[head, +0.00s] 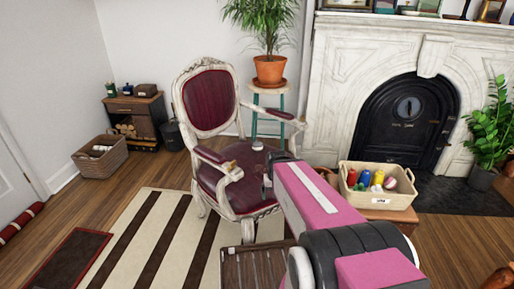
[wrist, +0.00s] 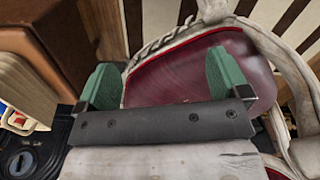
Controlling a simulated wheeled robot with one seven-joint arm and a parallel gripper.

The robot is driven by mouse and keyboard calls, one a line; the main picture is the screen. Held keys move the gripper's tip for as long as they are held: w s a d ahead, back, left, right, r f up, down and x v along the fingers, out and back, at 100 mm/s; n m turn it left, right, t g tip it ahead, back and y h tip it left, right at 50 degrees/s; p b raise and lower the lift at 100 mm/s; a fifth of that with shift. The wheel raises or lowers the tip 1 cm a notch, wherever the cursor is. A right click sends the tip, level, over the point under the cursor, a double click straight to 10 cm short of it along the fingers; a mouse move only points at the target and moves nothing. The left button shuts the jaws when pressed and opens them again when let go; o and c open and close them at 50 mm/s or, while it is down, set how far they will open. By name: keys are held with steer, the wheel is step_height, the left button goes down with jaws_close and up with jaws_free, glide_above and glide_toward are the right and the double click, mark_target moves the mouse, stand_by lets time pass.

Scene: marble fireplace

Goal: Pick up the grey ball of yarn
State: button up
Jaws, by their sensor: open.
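A small grey roundish thing (head: 258,146) shows at the back of the dark red seat of an ornate white armchair (head: 209,102); it is too small to tell surely whether it is the grey ball of yarn. My gripper (wrist: 163,88) is open, its two green fingers wide apart with nothing between them. In the wrist view it is over the armchair, whose dark red upholstery (wrist: 190,75) and pale carved frame lie behind the fingers. No yarn shows in that view. In the head view my arm reaches toward the chair's right side, and the fingers cannot be made out clearly.
A cream basket (head: 378,198) of colourful items stands on a wooden table (head: 392,215) right of my arm. A potted plant (head: 270,68) stands on a stool behind the chair. A black fireplace door (head: 403,120) is at the back right. The striped rug (head: 150,235) is clear at left.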

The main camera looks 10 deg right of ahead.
steer(key=shift+o, duration=0.5)
step_height(320, 180, up, 2)
steer(key=m, duration=1.6)
glide_above(258, 142)
steer(key=shift+m, duration=0.3)
step_height(258, 142, down, 11)
steer(key=shift+r, duration=0.2)
steer(key=c, duration=1)
steer(key=shift+r, duration=0.1)
steer(key=shift+c, duration=0.2)
